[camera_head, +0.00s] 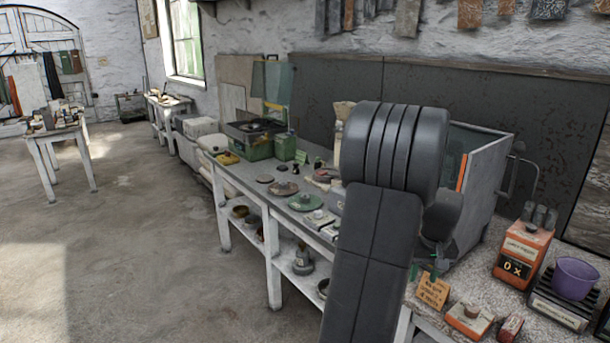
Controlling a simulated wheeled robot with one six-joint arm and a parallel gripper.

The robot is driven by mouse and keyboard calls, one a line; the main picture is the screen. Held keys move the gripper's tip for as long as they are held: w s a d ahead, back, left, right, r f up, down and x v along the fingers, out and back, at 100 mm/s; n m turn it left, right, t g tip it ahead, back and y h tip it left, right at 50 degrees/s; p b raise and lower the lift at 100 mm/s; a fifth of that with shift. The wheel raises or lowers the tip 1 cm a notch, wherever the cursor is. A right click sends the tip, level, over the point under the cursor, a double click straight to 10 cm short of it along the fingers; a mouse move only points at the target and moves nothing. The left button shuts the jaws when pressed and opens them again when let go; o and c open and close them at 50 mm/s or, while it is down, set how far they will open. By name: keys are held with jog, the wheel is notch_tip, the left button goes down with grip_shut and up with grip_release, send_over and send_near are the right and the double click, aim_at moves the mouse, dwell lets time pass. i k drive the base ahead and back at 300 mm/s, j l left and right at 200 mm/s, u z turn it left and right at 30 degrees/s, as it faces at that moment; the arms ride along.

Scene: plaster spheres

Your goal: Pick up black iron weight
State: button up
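I cannot single out the black iron weight for sure. A dark, knobbed round piece (283,187) lies on the long workbench (240,178), left of my arm. A dark grey piece with a narrower top (303,261) stands on the bench's lower shelf. Either could be a weight, but both are too small to tell. My own dark arm rises through the middle right of the view and covers part of the bench. My gripper cannot be made out, so its fingers and anything in them are hidden.
A green plate (305,202) and a green box (250,144) are on the bench. A glass-sided case (478,190) stands right of my arm. An orange box (522,254) and purple bowl (574,278) are at the right. Open floor (150,240) lies left.

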aim_at(295, 170)
jog(key=i+j+u, duration=0.4)
jog(key=i+u, duration=0.4)
jog(key=i, duration=0.2)
jog(key=i+u, duration=0.4)
jog(key=i, duration=0.15)
jog(key=i+l+z, duration=0.2)
jog(key=i+z, duration=0.2)
jog(key=i, duration=0.25)
jog(key=i+z, duration=0.4)
jog(key=i, duration=0.25)
jog(key=i+j+z, duration=0.25)
jog(key=i+z, duration=0.2)
jog(key=i, duration=0.2)
